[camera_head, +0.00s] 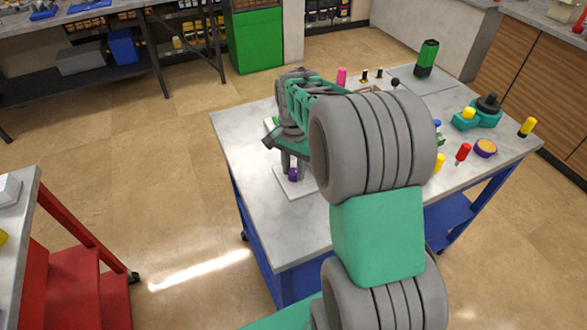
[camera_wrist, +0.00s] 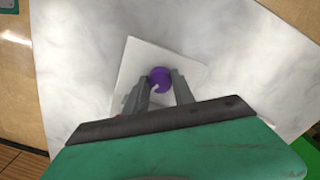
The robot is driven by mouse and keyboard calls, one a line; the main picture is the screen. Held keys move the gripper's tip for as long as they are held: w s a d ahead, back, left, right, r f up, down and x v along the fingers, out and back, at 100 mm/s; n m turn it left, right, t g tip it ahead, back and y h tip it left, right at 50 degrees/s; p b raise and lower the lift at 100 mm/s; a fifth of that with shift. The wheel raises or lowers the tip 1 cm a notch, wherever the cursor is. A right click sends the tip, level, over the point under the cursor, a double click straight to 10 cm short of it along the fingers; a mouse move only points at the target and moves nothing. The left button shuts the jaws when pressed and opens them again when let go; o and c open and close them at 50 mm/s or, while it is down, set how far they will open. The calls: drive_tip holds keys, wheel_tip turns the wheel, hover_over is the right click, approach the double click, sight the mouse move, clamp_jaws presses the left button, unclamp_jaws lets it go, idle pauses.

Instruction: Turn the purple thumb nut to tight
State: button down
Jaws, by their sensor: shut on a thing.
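The purple thumb nut (camera_wrist: 160,78) sits over a white square plate (camera_wrist: 150,53) on the table. In the wrist view a small pale mark shows on the nut's near side. My gripper (camera_wrist: 159,83) is pointed down at the nut, with one finger on each side, shut on it. In the head view the purple nut (camera_head: 293,175) shows just below my gripper (camera_head: 291,165), above the white plate (camera_head: 284,187). The fingers and the arm hide part of the nut and plate. I cannot read whether the nut is tight.
The grey tabletop (camera_head: 245,150) is clear left of the plate. A pink cylinder (camera_head: 341,76) stands behind my arm.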

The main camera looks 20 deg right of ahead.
sight(294, 172)
drive_tip(key=c, duration=1.1)
unclamp_jaws()
drive_tip(key=shift+o, duration=0.2)
wheel_tip(294, 172, up, 8)
drive_tip(key=shift+f+b, duration=0.1)
drive_tip(key=shift+b, duration=0.35)
